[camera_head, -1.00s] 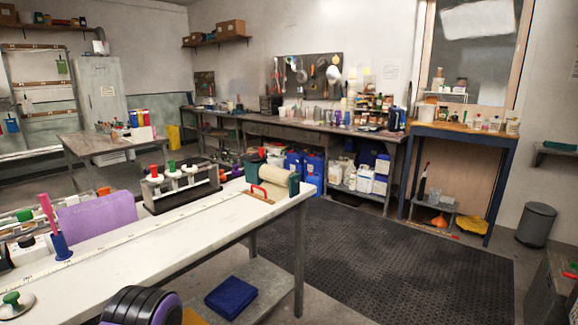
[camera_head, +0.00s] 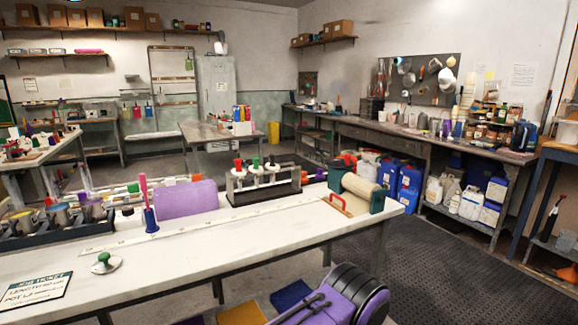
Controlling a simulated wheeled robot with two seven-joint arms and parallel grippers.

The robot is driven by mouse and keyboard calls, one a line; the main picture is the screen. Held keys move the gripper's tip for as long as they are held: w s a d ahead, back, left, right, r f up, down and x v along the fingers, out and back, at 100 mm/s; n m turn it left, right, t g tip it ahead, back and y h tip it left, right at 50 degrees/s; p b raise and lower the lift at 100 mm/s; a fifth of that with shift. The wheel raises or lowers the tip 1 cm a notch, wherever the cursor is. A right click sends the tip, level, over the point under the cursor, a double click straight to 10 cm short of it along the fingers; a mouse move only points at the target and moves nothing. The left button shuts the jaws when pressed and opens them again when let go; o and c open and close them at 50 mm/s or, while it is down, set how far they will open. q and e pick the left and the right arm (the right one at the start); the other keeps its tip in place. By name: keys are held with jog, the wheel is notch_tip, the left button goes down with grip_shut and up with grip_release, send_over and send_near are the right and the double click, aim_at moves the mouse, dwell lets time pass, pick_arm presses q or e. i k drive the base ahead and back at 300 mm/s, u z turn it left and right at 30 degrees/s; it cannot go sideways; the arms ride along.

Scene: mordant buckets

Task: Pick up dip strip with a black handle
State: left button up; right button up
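A dark rack (camera_head: 264,190) stands on the long white table. It holds several upright pieces with coloured tops, among them a red top (camera_head: 238,163) and a green top (camera_head: 256,161). I cannot make out a strip with a black handle for certain; a small dark-topped item (camera_head: 127,210) stands left of the pink rod, too small to identify. Neither of my grippers is in view.
The white table (camera_head: 200,262) also bears a purple panel (camera_head: 186,198), a pink rod in a blue holder (camera_head: 150,218), a bucket row (camera_head: 60,225), a green-knobbed disc (camera_head: 104,263) and a roller (camera_head: 360,190). A dark mat (camera_head: 455,270) covers the floor at right.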

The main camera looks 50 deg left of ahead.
aim_at(271, 165)
jog(key=i, duration=2.45)
jog(key=u, duration=3.35)
